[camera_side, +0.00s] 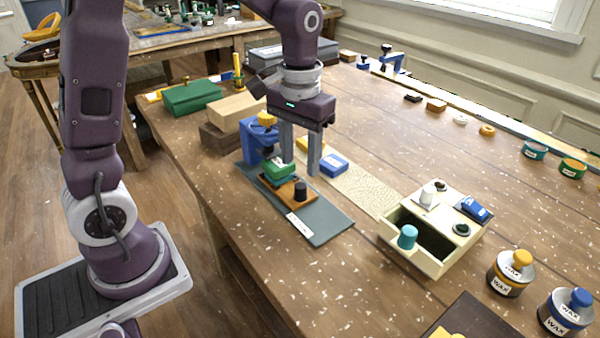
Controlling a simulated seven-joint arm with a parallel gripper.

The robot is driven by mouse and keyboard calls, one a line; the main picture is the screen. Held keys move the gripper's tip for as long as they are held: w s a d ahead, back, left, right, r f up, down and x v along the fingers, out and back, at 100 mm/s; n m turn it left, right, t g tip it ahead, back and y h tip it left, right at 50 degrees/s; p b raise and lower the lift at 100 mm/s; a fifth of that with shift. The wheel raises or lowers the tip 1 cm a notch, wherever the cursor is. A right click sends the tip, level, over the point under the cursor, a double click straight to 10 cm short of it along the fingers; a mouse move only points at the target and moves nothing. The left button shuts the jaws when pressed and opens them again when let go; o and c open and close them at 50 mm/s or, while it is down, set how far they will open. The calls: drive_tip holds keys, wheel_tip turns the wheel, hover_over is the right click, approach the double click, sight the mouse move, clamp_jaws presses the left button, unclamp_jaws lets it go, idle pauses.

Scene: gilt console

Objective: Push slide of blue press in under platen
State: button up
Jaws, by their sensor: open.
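The blue press (258,140) stands at the far end of a grey-green base plate (326,224), with a yellow knob on top. Its slide (284,193) is an orange-brown board with a black knob (300,188), sticking out from the press toward the near end of the plate. A green block (279,169) sits at the press end of the slide, in front of the press; the platen is not clearly visible. My gripper (300,167) is open and empty, fingers pointing down over the green block and knob area. I cannot tell whether the fingers touch anything.
A blue block (334,164) lies just right of the plate, on a pale strip (365,191). A cream box (421,243) with an open drawer stands at right. Wooden blocks (237,107) and a green box (192,98) stand behind the press. Wax jars (512,273) stand near right.

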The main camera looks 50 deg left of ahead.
sight(302, 185)
drive_tip(key=shift+r, duration=0.25)
drive_tip(key=m, duration=0.5)
drive_tip(key=shift+w+r+m, duration=0.1)
drive_tip(key=shift+m, duration=0.3)
drive_tip(key=m, duration=0.4)
drive_tip(key=shift+r+m, duration=0.15)
drive_tip(key=shift+m, duration=0.85)
wheel_tip(302, 185, down, 7)
drive_tip(key=shift+f, duration=0.1)
clamp_jaws()
drive_tip(key=shift+w, duration=0.1)
